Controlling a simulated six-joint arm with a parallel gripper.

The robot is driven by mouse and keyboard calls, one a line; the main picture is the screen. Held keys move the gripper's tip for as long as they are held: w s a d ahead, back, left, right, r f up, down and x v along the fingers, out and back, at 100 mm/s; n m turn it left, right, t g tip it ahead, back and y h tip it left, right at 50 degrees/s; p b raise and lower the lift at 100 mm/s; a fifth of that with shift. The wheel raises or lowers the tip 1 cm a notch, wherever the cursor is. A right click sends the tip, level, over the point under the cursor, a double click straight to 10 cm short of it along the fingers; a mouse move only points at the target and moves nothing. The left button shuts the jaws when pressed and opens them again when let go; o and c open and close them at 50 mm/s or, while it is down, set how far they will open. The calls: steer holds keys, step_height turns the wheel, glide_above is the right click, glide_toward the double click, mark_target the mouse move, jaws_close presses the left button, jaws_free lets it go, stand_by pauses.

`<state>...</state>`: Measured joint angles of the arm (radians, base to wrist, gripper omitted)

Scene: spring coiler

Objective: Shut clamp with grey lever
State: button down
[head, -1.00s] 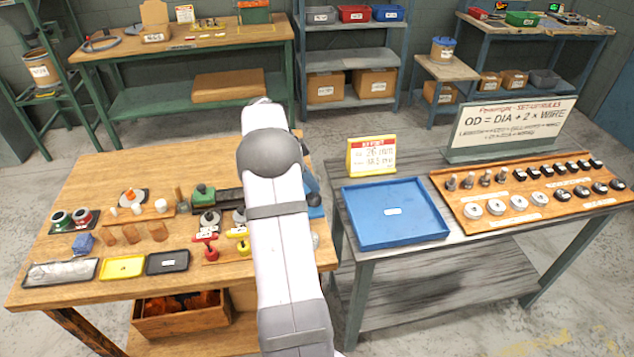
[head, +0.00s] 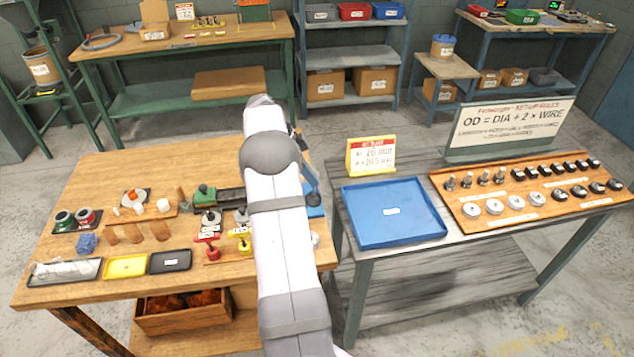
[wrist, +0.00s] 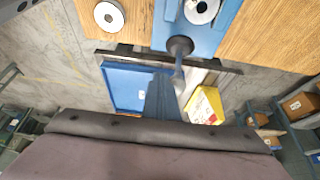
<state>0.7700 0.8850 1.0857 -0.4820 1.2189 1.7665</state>
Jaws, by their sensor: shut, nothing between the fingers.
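In the wrist view a dark round knob on a short grey-blue stem (wrist: 180,46) stands at the edge of a blue machine body (wrist: 208,38); it looks like the grey lever of the clamp. My gripper (wrist: 163,82) is shut and empty, a blue-grey wedge just below the knob in the picture. I cannot tell whether it touches the stem. The clamp's jaw is not clear. In the head view my arm hides most of the machine, and only a blue part (head: 315,211) shows at its right side.
A blue tray (head: 348,213) lies on the grey table to the right, with a yellow sign (head: 371,156) behind it. Red (head: 212,249) and yellow (head: 244,245) handled tools and several small parts crowd the wooden bench (head: 110,180) left of my arm.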

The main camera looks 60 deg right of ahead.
steer(key=shift+w+d+p, duration=0.4)
steer(key=shift+d, duration=0.05)
steer(key=shift+w+d+p, duration=0.55)
steer(key=shift+w+p, duration=0.05)
steer(key=shift+p, duration=0.25)
steer(key=shift+w+d+f+p, duration=0.25)
steer(key=shift+w+d+p, duration=0.3)
steer(key=shift+p, duration=0.25)
steer(key=shift+w+d, duration=0.25)
steer(key=shift+f, duration=0.1)
stand_by(0.5)
